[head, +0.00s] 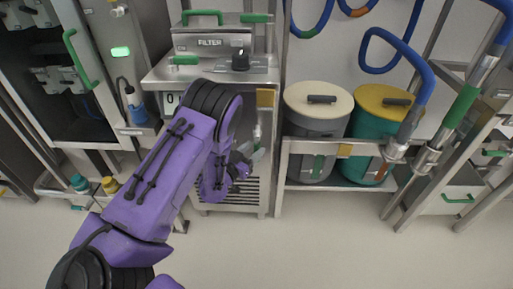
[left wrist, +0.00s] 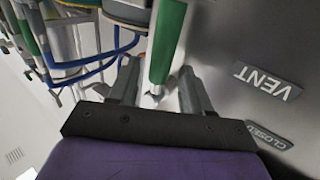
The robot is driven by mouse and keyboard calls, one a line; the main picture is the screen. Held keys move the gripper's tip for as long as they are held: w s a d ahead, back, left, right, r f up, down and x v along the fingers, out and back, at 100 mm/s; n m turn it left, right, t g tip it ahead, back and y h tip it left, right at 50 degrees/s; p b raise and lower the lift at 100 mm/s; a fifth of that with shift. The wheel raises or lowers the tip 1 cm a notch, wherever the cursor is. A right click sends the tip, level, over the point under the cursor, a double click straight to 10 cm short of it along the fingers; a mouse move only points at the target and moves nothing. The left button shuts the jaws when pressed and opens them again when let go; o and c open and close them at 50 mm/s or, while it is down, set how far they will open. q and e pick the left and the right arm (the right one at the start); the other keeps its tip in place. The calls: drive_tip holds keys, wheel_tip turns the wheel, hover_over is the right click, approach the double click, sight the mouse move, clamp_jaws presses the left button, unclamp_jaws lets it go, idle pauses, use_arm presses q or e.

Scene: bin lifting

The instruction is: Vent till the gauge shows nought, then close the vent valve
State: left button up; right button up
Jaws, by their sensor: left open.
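My left gripper (head: 252,158) is in front of the filter unit in the head view, with its arm across the unit's left side. In the left wrist view my left gripper (left wrist: 160,82) is open. A green lever with a metal end (left wrist: 168,42) reaches between its two fingers, and gaps show beside it. A VENT plate (left wrist: 267,78) and a partly hidden CLOSED plate (left wrist: 268,135) are on the grey panel right of the lever. My right gripper is out of view.
The filter box (head: 208,42) with a green handle stands on the unit's top, beside a black knob (head: 241,60). Grey (head: 318,107) and teal (head: 372,130) lidded bins stand to the right, with blue hoses above. The floor in front is clear.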

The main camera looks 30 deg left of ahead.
use_arm(q)
drive_tip(key=shift+w+d, duration=0.1)
drive_tip(key=shift+w, duration=1.35)
clamp_jaws()
drive_tip(key=shift+s, duration=0.1)
